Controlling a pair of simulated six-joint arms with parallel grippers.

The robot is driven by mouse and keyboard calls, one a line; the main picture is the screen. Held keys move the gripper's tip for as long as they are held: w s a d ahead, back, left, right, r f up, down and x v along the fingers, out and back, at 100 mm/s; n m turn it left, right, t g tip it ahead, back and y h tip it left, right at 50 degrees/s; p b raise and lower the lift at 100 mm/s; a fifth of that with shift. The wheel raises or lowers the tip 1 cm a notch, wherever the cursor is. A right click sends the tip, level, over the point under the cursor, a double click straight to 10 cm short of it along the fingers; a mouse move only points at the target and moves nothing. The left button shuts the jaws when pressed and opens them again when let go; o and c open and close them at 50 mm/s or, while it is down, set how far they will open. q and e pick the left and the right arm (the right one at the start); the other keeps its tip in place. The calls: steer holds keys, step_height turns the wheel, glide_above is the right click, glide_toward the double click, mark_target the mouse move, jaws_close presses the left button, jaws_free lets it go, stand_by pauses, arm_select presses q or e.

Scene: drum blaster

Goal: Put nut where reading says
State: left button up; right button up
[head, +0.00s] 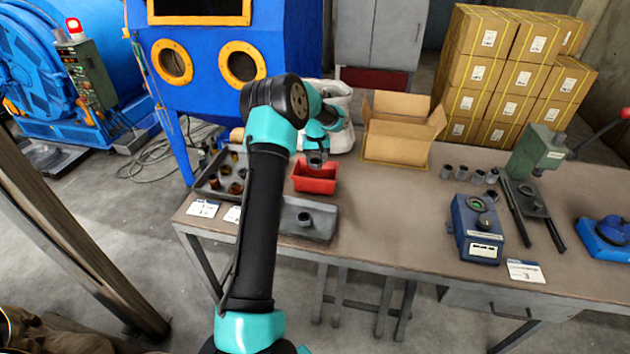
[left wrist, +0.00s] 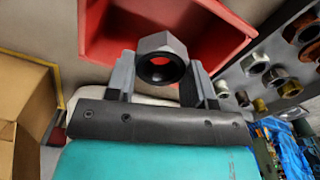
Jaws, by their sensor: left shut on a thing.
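My left gripper (head: 316,148) is shut on a grey hex nut. In the left wrist view the nut (left wrist: 163,43) sits between the two fingers (left wrist: 160,82), its dark round hole facing the camera. They are over the red bin (head: 316,187), which also shows in the left wrist view (left wrist: 225,22); the nut appears above it, not resting on its floor. A blue gauge box (head: 478,230) with a round greenish dial stands right of centre; its reading is too small to make out. My right gripper is not in view.
A grey tray (head: 212,192) of dark and brassy nuts lies left of the red bin. A grey block (head: 320,228) holds a ring-like part in front. An open cardboard box (head: 395,148), several grey nuts (head: 461,173) and a green press (head: 537,150) stand right. The centre table is clear.

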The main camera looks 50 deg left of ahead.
mark_target(316, 169)
arm_select(q)
steer(key=shift+f, duration=2.35)
steer(key=shift+f, duration=0.1)
steer(key=shift+f, duration=1.75)
steer(key=shift+f, duration=0.4)
steer(key=o, duration=1.1)
steer(key=shift+o, duration=0.2)
steer(key=shift+r, duration=0.15)
step_height(316, 169, up, 12)
steer(key=shift+r, duration=0.25)
